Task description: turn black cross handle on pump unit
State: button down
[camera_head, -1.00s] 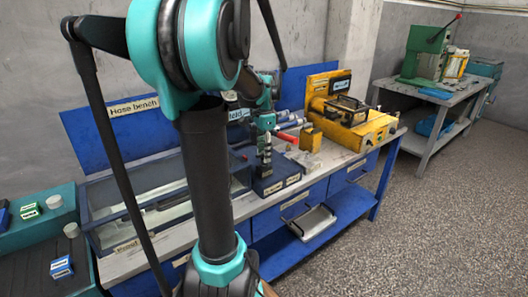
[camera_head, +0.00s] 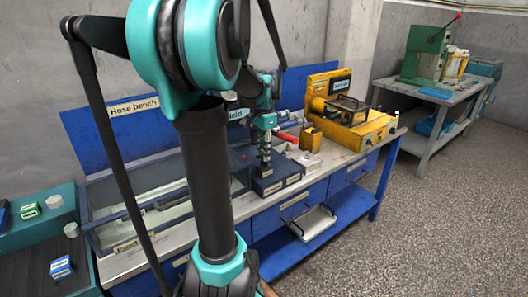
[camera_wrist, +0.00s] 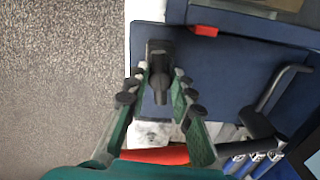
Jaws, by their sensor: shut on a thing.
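The black cross handle (camera_wrist: 160,72) sits at the edge of a dark blue unit, which I take for the pump unit (camera_wrist: 222,80). My gripper (camera_wrist: 160,78) has one green finger on each side of the handle, closed around it. Part of the handle is hidden between the fingers. In the head view my gripper (camera_head: 265,158) points down over the dark blue unit (camera_head: 276,182). The handle is too small to make out there.
A red lever (camera_head: 288,137) stands close beside my gripper; its red bar (camera_wrist: 155,155) crosses behind the fingers. A black bent lever (camera_wrist: 275,100) is at right in the wrist view. A yellow machine (camera_head: 352,132) stands further along the bench. The floor at right is clear.

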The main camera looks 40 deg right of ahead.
jog(key=n, duration=1.3)
jog(key=shift+n, duration=0.3)
dwell(0.4)
jog(key=c, duration=1.3)
grip_release()
jog(key=shift+r, duration=0.15)
notch_tip(320, 180, up, 12)
